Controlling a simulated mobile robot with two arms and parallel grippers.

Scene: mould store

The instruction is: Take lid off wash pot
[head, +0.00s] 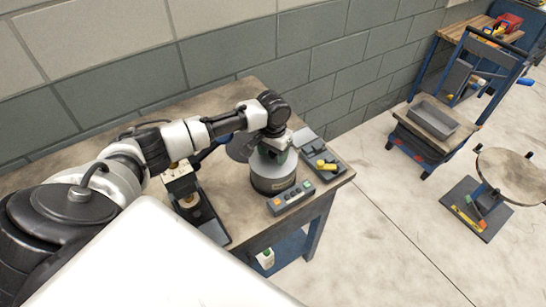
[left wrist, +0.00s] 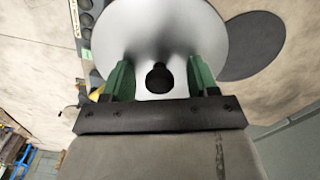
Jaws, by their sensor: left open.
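In the head view the lid is partly hidden by my gripper. My left gripper (head: 278,153) is over the pot, pointing down. In the left wrist view its green fingers (left wrist: 160,72) are open, one on each side of the knob, with visible gaps. My right gripper is not in view.
A control box with buttons (head: 291,198) stands close in front of the pot. A dark tray with a yellow-handled item (head: 326,165) lies to its right. A dark round disc (left wrist: 255,46) lies beside the pot. A small press-like device (head: 183,182) stands left. A brick wall runs behind.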

